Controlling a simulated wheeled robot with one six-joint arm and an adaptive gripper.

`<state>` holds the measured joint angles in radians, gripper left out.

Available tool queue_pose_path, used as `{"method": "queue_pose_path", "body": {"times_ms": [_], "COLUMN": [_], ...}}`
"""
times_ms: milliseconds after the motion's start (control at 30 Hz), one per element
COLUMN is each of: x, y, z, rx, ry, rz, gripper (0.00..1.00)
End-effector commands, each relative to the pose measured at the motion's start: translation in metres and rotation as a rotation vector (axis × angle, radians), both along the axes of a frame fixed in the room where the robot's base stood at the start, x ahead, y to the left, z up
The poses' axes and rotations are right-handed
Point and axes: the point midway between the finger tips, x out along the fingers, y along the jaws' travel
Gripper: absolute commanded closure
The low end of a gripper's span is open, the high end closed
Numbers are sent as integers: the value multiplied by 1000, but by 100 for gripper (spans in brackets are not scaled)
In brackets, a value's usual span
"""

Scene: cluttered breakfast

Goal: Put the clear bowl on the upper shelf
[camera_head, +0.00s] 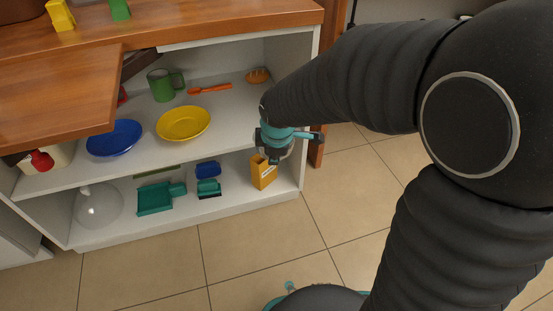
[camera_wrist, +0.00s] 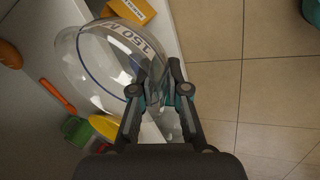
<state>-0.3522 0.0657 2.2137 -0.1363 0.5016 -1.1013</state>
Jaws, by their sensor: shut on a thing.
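The clear bowl (camera_wrist: 88,62) is see-through, with a blue line and printed marks. My gripper (camera_wrist: 163,88) is shut on its edge, with the bowl to the left of the fingers in the wrist view. In the head view my gripper (camera_head: 275,156) is at the right end of the open cabinet, near the front edge of the upper shelf (camera_head: 225,135); I cannot make out the bowl clearly there. The upper shelf holds a yellow plate (camera_head: 183,123), a blue plate (camera_head: 113,139), a green mug (camera_head: 163,84) and an orange utensil (camera_head: 210,89).
A yellow box (camera_head: 263,172) stands on the lower shelf below my gripper. A clear rounded vessel (camera_head: 98,206), a teal dustpan (camera_head: 155,197) and small blue and teal things are also there. A bread roll (camera_head: 258,76) lies at the upper shelf's back right. A wooden counter (camera_head: 180,22) overhangs.

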Motion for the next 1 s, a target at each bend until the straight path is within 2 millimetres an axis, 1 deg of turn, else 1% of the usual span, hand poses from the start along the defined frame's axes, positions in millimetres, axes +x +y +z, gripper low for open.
{"method": "queue_pose_path", "body": {"times_ms": [33, 1000], "x": [6, 101], "y": [2, 29], "z": [1, -5], "rx": [0, 0], "ry": [-1, 0], "rz": [0, -1], "gripper": [100, 100]}}
